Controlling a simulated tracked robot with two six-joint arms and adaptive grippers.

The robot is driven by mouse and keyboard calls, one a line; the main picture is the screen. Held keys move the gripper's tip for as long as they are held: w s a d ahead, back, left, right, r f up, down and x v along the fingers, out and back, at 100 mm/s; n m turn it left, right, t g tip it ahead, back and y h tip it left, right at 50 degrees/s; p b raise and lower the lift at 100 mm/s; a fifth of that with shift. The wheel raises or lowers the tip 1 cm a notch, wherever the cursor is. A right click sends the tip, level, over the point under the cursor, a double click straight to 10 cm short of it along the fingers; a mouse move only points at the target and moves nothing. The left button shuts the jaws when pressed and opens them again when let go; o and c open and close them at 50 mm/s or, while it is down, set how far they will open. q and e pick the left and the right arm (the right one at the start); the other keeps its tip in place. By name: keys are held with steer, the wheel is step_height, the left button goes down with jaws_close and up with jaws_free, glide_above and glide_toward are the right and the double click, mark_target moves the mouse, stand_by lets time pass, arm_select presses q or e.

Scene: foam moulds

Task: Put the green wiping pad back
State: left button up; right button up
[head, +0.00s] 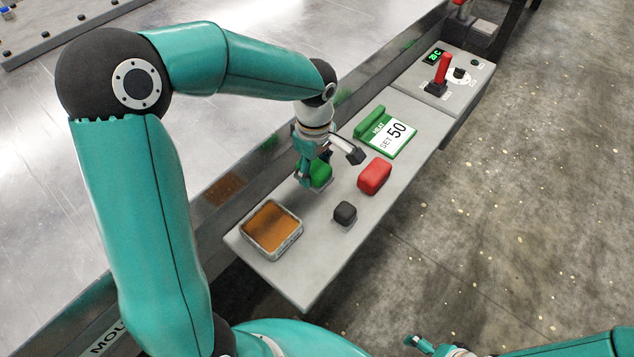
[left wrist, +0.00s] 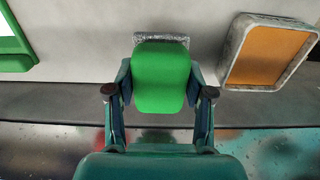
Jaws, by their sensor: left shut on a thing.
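The green wiping pad (head: 320,174) is between the fingers of my left gripper (head: 326,168), over the grey shelf. The left wrist view shows the pad (left wrist: 161,76) upright, with a finger of the left gripper (left wrist: 160,92) on each side. A small grey speckled plate (left wrist: 161,37) shows just beyond the pad's top edge. I cannot tell whether the pad touches it. Part of my right gripper (head: 420,344) shows at the bottom right; its fingers are too unclear to judge.
A tray with an orange-brown fill (head: 271,229) stands at the shelf's near end. A red block (head: 374,176) and a black block (head: 345,212) sit to the right. A green-and-white "SET 50" card (head: 392,136) and a control box with a red lever (head: 442,70) are farther back.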

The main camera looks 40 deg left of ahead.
mark_target(315, 166)
arm_select(q)
steer(key=shift+f, duration=2.35)
steer(key=shift+b, duration=0.3)
steer(key=o, duration=1.1)
steer(key=shift+r, duration=0.1)
step_height(315, 166, up, 12)
steer(key=shift+f+p, duration=0.1)
steer(key=shift+p, duration=0.65)
